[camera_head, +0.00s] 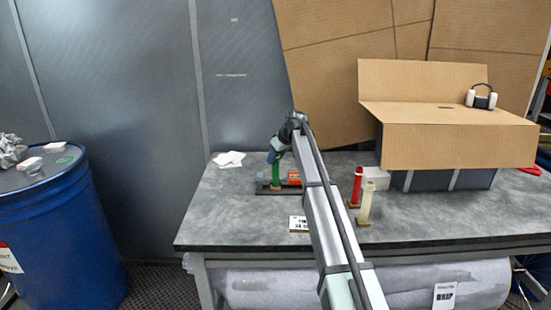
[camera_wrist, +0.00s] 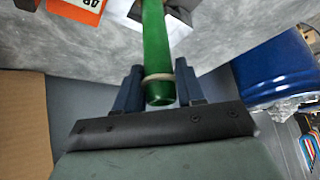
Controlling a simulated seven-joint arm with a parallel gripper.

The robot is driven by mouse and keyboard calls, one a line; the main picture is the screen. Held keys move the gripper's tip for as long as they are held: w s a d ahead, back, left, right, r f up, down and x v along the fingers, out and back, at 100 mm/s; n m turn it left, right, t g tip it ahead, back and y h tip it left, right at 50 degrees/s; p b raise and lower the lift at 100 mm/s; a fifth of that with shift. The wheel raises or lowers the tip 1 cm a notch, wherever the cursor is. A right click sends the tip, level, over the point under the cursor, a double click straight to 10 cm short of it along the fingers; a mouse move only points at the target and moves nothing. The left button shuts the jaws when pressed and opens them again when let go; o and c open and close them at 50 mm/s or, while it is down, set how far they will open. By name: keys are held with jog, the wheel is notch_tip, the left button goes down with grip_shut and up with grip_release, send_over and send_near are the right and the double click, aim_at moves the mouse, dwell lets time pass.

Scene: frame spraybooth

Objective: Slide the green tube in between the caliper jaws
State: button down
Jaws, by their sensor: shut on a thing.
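The green tube (camera_wrist: 155,40) is held between the two blue fingers of my gripper (camera_wrist: 158,68), with a pale ring around it near its held end. In the head view my gripper (camera_head: 274,157) is over the table's back left, with the green tube (camera_head: 276,174) about upright below it. The tube's lower end is at the caliper, which has a dark base (camera_head: 265,189) and an orange body (camera_head: 294,177). An orange and white part with a display (camera_wrist: 82,6) shows at the wrist view's top left. I cannot tell whether the tube is between the jaws.
A red tube (camera_head: 357,184) and a cream tube (camera_head: 366,204) stand right of my arm. A small sign (camera_head: 299,224) lies near the front. White papers (camera_head: 229,159) lie at the back left. A cardboard box (camera_head: 450,145) fills the right. The left tabletop is clear.

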jog(key=shift+w, duration=0.85)
jog(key=c, duration=0.6)
grip_release()
jog(key=v, duration=1.3)
jog(key=shift+s+r, duration=0.15)
jog(key=shift+r, duration=0.2)
jog(key=shift+d, duration=0.15)
